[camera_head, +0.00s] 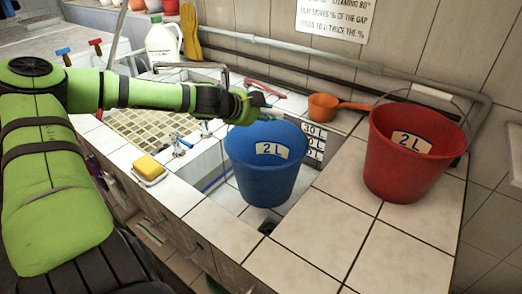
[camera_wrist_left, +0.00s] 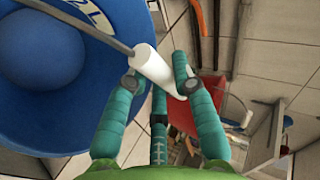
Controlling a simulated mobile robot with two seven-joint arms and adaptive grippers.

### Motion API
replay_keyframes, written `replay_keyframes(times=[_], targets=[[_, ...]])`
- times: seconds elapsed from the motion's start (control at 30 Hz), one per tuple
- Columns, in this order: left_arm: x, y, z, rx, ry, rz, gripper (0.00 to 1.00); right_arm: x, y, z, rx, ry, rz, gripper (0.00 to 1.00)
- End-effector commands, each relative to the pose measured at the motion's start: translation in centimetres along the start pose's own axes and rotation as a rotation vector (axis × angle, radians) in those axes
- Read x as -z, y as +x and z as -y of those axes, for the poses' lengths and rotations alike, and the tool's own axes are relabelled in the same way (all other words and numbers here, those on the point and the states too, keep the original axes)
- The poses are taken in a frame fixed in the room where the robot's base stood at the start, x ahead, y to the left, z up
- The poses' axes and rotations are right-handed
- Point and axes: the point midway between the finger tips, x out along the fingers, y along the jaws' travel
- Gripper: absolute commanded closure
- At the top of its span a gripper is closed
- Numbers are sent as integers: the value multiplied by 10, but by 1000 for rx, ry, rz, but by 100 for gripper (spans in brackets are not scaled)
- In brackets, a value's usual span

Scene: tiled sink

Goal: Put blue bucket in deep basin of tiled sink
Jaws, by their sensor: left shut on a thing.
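The blue bucket (camera_head: 258,178), labelled 2L, hangs upright at the opening of the deep basin (camera_head: 316,178) of the tiled sink. Its lower part overlaps the basin; I cannot tell if its bottom touches the floor. My left gripper (camera_head: 246,107) is above the bucket's far left rim, shut on its handle. In the left wrist view, the white handle grip (camera_wrist_left: 152,64) is between the fingers (camera_wrist_left: 160,80), with the blue bucket (camera_wrist_left: 40,130) at the left. My right gripper is not in view.
A red bucket (camera_head: 385,158) stands on the tiled counter at the right. An orange pan (camera_head: 323,107) lies behind the basin. A yellow sponge (camera_head: 148,167) sits at the front left. Taps (camera_head: 180,146) stand left of the blue bucket. The front right tiles are clear.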

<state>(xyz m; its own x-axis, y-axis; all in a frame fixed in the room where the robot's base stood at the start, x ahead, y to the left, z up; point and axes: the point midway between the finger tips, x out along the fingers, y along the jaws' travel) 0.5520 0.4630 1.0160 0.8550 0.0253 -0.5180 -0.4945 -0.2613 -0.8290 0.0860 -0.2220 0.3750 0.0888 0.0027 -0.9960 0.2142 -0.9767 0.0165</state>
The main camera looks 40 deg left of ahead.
Motion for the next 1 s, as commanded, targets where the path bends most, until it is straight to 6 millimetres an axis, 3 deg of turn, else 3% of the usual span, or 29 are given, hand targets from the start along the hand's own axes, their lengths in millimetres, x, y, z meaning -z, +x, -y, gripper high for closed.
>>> replay_keyframes(times=[0.03, 0.4, 0.57, 0.73, 1.0], targets=[[-4, 6, -8, 6, -3, 0, 100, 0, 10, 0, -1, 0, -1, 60], [-19, 35, -57, 4, -7, 7, 100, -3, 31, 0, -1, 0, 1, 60], [-22, 42, -67, 5, -4, 8, 100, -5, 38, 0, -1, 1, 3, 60], [-28, 56, -90, 4, -3, 9, 100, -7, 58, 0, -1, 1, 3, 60], [-29, 61, -96, 8, -3, 7, 100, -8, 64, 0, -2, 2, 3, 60]])
